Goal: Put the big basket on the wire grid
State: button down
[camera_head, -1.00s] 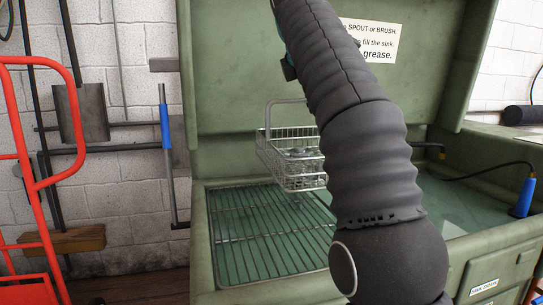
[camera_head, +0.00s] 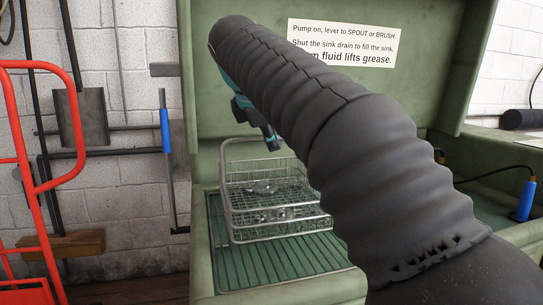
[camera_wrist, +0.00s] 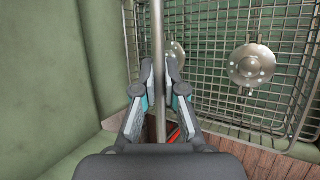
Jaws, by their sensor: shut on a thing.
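The big basket (camera_head: 277,221) is a silver wire mesh basket with an upright loop handle (camera_head: 224,165) and metal parts inside. In the head view it is over the wire grid (camera_head: 290,264), on the left side of the green wash cabinet; I cannot tell if it touches the grid. My gripper (camera_head: 271,143) is at the top of the handle. In the wrist view my gripper (camera_wrist: 160,72) is shut on the handle bar (camera_wrist: 158,45), with the basket mesh (camera_wrist: 215,90) behind. My arm hides the grid's right part.
The green cabinet's raised lid (camera_head: 240,100) and side walls enclose the grid. A sink lies to the right, partly behind my arm, with a blue-handled brush (camera_head: 525,200) at its edge. A red hand truck (camera_head: 75,120) stands at the left.

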jog(key=shift+f+b, duration=0.45)
jog(key=shift+f, duration=1.35)
jog(key=c, duration=1.2)
grip_release()
jog(key=shift+c, duration=0.2)
jog(key=p+v, duration=0.1)
jog(key=v, duration=1.1)
